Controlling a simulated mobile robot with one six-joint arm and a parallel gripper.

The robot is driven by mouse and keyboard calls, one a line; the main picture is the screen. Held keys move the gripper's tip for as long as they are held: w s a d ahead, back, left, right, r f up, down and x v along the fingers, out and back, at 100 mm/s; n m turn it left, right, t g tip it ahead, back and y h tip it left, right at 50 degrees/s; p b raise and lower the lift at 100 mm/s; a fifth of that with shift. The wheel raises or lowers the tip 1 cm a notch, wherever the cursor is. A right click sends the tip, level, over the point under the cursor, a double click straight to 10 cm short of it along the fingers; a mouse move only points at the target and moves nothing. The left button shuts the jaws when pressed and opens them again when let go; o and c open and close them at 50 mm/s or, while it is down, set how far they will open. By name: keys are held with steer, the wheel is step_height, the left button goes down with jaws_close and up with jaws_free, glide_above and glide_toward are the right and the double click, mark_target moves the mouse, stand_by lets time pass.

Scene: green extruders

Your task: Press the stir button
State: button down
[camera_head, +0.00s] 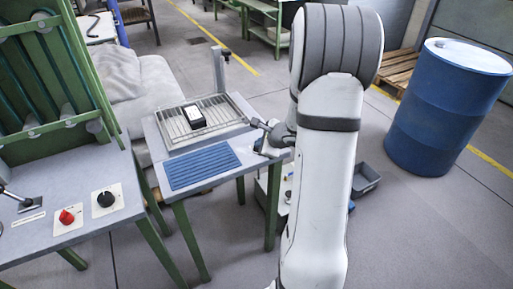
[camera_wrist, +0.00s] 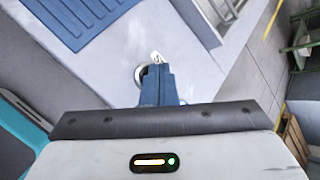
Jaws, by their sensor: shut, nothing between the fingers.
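My gripper (camera_wrist: 156,72) points down at the grey table top (camera_wrist: 95,75) in the wrist view, its blue fingers together and empty. A small round pale-rimmed fitting (camera_wrist: 139,76) shows right behind the fingertips and is partly hidden by them. I cannot tell whether the fingers touch it, or whether it is the stir button. In the head view my gripper (camera_head: 262,128) is over the right edge of the small table, partly hidden by my arm. A red button (camera_head: 67,216) and a black knob (camera_head: 106,199) are on the left bench; their labels are not readable.
The small table carries a blue ribbed mat (camera_head: 203,166) and a wire rack tray (camera_head: 175,128) with a black and white box (camera_head: 194,116) in it. A blue barrel (camera_head: 445,105) stands at the right. A grey bin (camera_head: 366,180) is on the floor.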

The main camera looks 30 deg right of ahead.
steer(key=shift+r, duration=0.25)
steer(key=shift+r+p, duration=2.05)
steer(key=shift+r, duration=0.9)
steer(key=s+a+r+n+g+y, duration=0.1)
steer(key=s+a+r+n+g, duration=0.1)
steer(key=s+a+r+n, duration=0.4)
steer(key=s+a+r+n+g+y, duration=0.2)
steer(key=s+a+r+n, duration=0.15)
steer(key=a+n, duration=0.55)
steer(key=s+a+r+n+g+h+p, duration=0.1)
steer(key=s+r+n+g+h, duration=0.1)
steer(key=s+n+h, duration=0.3)
steer(key=s+n, duration=0.4)
steer(key=s, duration=0.6)
steer(key=shift+s+a+r, duration=0.2)
steer(key=shift+a, duration=0.15)
